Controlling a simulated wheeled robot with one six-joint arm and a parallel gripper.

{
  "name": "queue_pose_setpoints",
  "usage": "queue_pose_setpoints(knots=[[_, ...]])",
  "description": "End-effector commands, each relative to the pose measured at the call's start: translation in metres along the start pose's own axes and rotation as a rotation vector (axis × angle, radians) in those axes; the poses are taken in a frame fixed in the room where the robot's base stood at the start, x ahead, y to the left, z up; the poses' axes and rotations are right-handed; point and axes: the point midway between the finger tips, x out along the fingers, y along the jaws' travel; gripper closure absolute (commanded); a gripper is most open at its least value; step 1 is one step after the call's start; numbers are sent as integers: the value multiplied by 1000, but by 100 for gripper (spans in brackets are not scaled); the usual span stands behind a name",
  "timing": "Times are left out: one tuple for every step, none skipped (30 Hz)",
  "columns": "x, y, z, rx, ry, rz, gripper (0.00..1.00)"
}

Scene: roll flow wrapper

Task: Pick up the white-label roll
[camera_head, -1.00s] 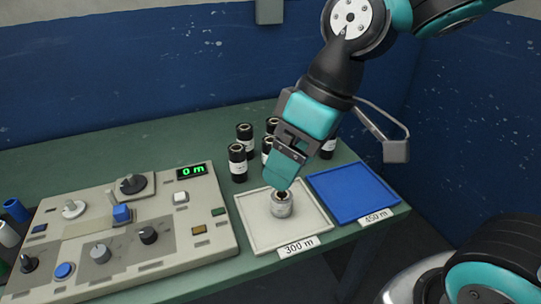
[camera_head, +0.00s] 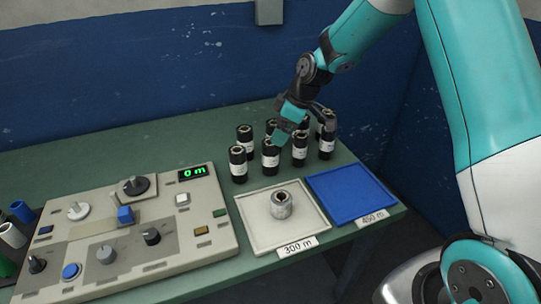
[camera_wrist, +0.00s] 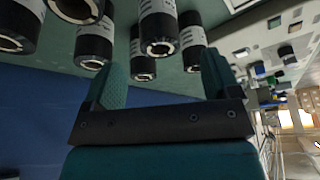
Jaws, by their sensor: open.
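Several black rolls with white labels stand upright in a cluster at the back of the green table; one front roll is clear in the head view (camera_head: 238,165), another is beside it (camera_head: 270,157). My gripper (camera_head: 279,138) is over the cluster, its fingers tilted down close to the roll tops. In the wrist view my gripper (camera_wrist: 163,80) is open with nothing held; several labelled rolls, one of them near the middle (camera_wrist: 157,22), lie beyond its fingertips. I cannot tell whether a finger touches a roll. Some rolls are partly hidden by the gripper and one another.
A control panel (camera_head: 180,242) reading 0 m fills the table's left. A blue wall is behind.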

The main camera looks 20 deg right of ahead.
Motion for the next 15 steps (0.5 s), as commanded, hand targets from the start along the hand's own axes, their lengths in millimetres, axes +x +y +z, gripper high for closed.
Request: queue_pose_setpoints(knots=[[10, -1, 0, 0, -2, -4, 18], [14, -1, 0, -1, -2, -4, 18], [20, -1, 0, -1, -1, -3, 18], [24, -1, -1, -1, -1, -2, 18], [27, -1, -1, -1, -1, -2, 18], [30, -1, 0, -1, -1, -2, 18], [32, 0, -1, -1, -1, -1, 18], [33, 0, -1, -1, 0, 0, 18], [35, 0, -1, -1, 0, 0, 18], [37, 0, -1, -1, 0, 0, 18], [40, 0, -1, 0, -1, -1, 18], [45, 0, -1, 0, -2, -2, 18], [50, 0, -1, 0, -2, -4, 18], [55, 0, -1, 0, -2, -3, 18], [61, 1, -1, -1, -2, -4, 18]])
